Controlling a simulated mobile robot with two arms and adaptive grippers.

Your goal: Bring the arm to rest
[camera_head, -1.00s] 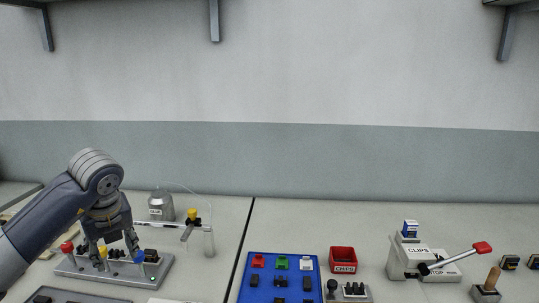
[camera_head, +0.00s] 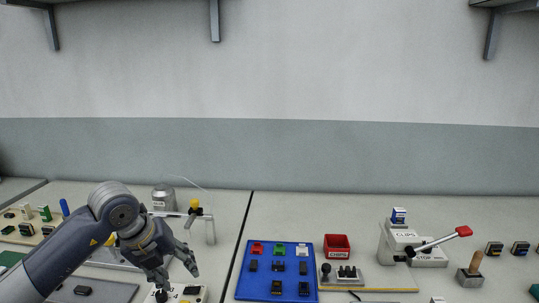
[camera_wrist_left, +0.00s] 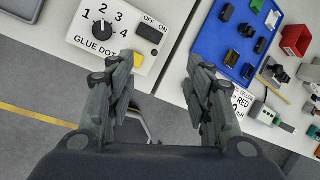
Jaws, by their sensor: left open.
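My left arm comes in from the left in the head view. Its gripper (camera_head: 178,270) is open and empty, hanging low over the front left part of the bench. The left wrist view shows its two fingers (camera_wrist_left: 163,90) spread apart with nothing between them. Below and ahead of the fingers is the white glue dot control box (camera_wrist_left: 122,32) with a numbered dial and an on/off switch. The box also shows in the head view (camera_head: 200,293), partly cut by the lower edge. My right gripper is not in view.
A blue tray (camera_head: 262,285) with several connectors stands right of a dark bench seam. Further right are a red chips bin (camera_head: 337,247), a clips press (camera_head: 400,241) with a red-tipped lever and a wooden-handled stamp (camera_head: 471,270). Grey floor (camera_wrist_left: 60,90) shows before the bench edge.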

